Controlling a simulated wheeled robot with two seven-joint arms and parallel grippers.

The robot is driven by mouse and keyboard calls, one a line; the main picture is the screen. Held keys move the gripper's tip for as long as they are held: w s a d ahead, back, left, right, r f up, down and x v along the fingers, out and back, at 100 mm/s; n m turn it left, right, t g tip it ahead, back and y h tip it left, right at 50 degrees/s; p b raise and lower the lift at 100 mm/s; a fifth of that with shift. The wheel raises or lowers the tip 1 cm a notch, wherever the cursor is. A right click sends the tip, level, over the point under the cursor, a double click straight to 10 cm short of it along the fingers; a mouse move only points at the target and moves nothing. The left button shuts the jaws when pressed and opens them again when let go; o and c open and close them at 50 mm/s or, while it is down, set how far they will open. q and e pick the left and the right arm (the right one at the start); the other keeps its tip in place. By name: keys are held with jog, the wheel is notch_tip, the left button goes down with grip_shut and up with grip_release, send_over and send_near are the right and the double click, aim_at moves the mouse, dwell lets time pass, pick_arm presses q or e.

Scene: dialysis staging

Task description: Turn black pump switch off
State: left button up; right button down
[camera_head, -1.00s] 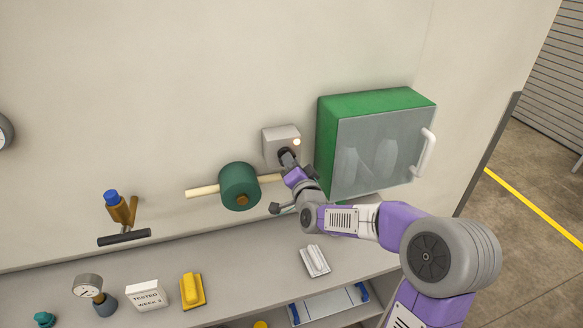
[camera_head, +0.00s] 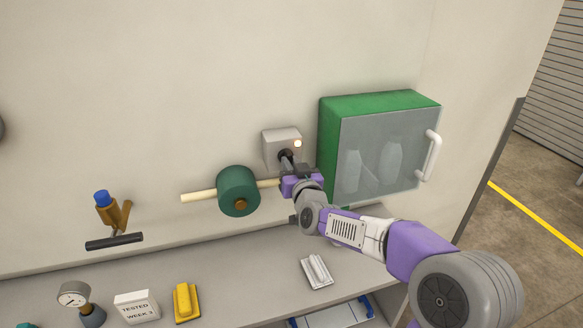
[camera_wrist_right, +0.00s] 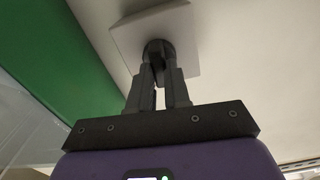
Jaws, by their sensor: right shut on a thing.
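The switch box (camera_head: 281,145) is a light grey plate on the wall, with a small lit lamp (camera_head: 298,143) near its upper right. The black pump switch (camera_head: 284,155) is a dark round knob low on the box. It also shows in the right wrist view (camera_wrist_right: 158,47) on its grey plate (camera_wrist_right: 150,25). My right gripper (camera_head: 289,162) is at the knob, its fingers shut on the switch. In the right wrist view the fingers (camera_wrist_right: 158,75) reach up to the knob and hide part of it. My left gripper is in neither view.
A green cabinet (camera_head: 375,103) with a clear door and white handle (camera_head: 432,156) stands close right of the switch. A green roll (camera_head: 238,191) on a wooden rod is to the left. Below is a grey shelf (camera_head: 238,275) with a yellow block (camera_head: 186,302) and a white block (camera_head: 317,271).

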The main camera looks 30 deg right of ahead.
jog(key=shift+n, duration=0.7)
jog(key=c, duration=1.1)
grip_release()
jog(key=b+v, duration=0.1)
jog(key=v, duration=0.6)
jog(key=shift+s+a, duration=0.1)
jog(key=shift+s, duration=0.2)
